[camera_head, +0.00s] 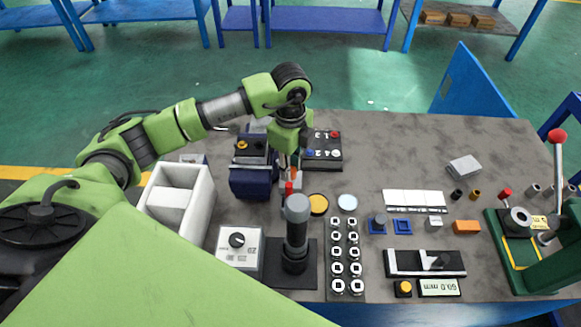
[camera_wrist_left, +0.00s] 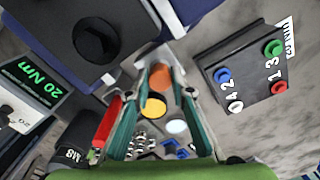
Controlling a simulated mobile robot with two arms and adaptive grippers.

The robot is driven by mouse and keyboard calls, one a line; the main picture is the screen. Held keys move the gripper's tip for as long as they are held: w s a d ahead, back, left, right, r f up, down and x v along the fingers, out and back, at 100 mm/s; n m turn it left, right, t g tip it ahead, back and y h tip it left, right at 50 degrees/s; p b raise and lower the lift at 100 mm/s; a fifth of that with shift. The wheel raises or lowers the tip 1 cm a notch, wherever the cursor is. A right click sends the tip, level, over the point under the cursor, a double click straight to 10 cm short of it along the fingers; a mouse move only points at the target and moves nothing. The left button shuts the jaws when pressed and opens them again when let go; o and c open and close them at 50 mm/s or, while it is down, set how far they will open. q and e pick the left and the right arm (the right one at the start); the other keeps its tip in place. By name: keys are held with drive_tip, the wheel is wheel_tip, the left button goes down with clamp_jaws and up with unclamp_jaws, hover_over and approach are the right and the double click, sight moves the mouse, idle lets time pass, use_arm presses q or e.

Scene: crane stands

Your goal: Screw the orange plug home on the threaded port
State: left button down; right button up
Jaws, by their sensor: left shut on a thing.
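My left gripper (camera_head: 291,172) points down beside the blue box, over the middle of the bench. In the left wrist view its two teal fingers (camera_wrist_left: 158,92) are shut on the round orange plug (camera_wrist_left: 160,77), which sits between the fingertips. A little of the orange also shows under the gripper in the head view (camera_head: 296,180). A pale grey part lies around the fingertips in the wrist view. The threaded port is not clearly visible, so I cannot tell how the plug sits on it. My right gripper is not in view.
A blue box (camera_head: 249,182) stands left of the gripper, a numbered button panel (camera_head: 322,152) behind right. A grey-topped upright tool (camera_head: 296,240) stands in front. A white bin (camera_head: 205,215) is left. Yellow (camera_head: 318,204) and pale discs lie close by. The bench's back right is mostly clear.

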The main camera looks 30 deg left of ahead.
use_arm(q)
drive_tip(key=shift+f+m, duration=0.1)
drive_tip(key=shift+m, duration=0.7)
drive_tip(key=shift+m+b, duration=0.4)
drive_tip(key=shift+m, duration=0.7)
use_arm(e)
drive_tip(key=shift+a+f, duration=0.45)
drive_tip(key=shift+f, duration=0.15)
use_arm(q)
drive_tip(key=m+b, duration=0.1)
drive_tip(key=m, duration=0.2)
drive_tip(key=c, duration=1.7)
unclamp_jaws()
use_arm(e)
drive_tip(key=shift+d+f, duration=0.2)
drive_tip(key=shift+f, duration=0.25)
